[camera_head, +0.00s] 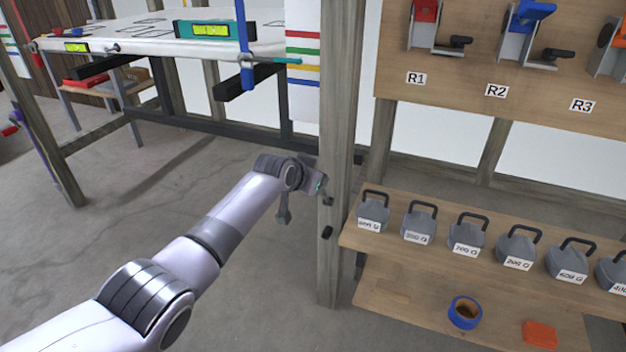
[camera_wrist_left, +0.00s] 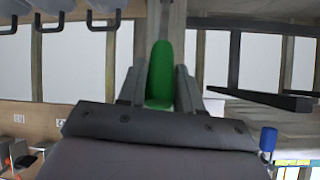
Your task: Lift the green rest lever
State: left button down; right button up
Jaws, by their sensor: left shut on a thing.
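My left gripper (camera_head: 321,190) is beside the upright wooden post (camera_head: 340,120) in the head view. In the left wrist view its two fingers (camera_wrist_left: 159,88) stand on either side of the green rest lever (camera_wrist_left: 160,65), shut on it. The lever's rounded end points away from the palm, and its base is hidden by the gripper. In the head view the lever is almost wholly hidden behind the gripper. My right gripper is in neither view.
A shelf (camera_head: 395,240) with several grey weights stands right of the post, with a blue tape roll (camera_head: 464,312) below. A board (camera_head: 480,110) carries labelled brackets. A white panel (camera_head: 150,48) on a frame and a blue rod (camera_head: 243,45) are at upper left. Floor between is clear.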

pick_arm(q)
jog(key=shift+r, duration=0.1)
jog(key=c, duration=0.8)
grip_release()
jog(key=shift+p+v, duration=1.8)
jog(key=shift+v, duration=1.7)
